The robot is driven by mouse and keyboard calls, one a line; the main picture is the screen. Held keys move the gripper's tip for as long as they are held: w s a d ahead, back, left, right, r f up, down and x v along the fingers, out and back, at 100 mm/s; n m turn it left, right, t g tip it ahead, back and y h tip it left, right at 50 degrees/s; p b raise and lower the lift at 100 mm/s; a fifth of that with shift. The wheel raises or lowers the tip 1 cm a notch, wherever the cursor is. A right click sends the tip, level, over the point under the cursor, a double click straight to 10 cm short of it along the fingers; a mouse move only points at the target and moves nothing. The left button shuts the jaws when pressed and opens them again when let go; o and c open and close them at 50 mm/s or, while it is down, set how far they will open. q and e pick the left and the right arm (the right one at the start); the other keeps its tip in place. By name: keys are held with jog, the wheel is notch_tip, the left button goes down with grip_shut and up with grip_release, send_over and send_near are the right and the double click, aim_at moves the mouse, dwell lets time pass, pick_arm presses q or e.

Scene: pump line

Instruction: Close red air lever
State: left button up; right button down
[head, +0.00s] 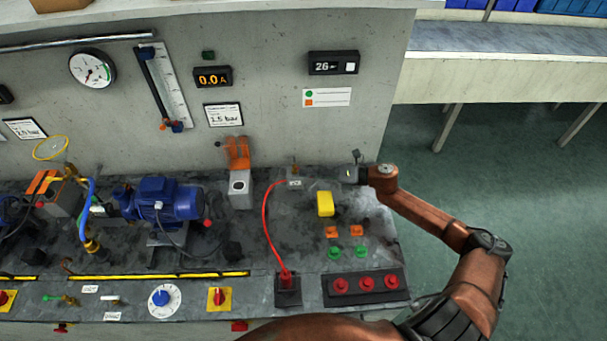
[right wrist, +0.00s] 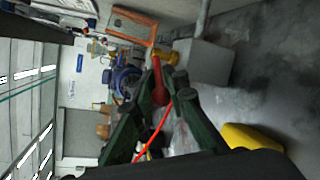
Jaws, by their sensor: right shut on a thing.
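The red air lever (right wrist: 158,84) shows in the right wrist view as a narrow red handle with a rounder end, between the dark fingers of my right gripper (right wrist: 162,95). The gripper is shut on it. In the head view my right gripper (head: 324,183) is beside a small grey block (head: 294,183) with a brass fitting, at the back of the bench. A red hose (head: 266,225) runs from this block to a dark box at the front. The lever itself cannot be made out in the head view. My left gripper is not in view.
A yellow block (head: 325,204) stands just in front of my right gripper. Orange and green buttons and a dark panel with red knobs (head: 367,285) lie nearer. A grey post with an orange top (head: 240,187) and a blue pump (head: 165,200) stand left.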

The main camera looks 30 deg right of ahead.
jog(key=c, duration=2.1)
grip_release()
jog(key=shift+v, duration=4.05)
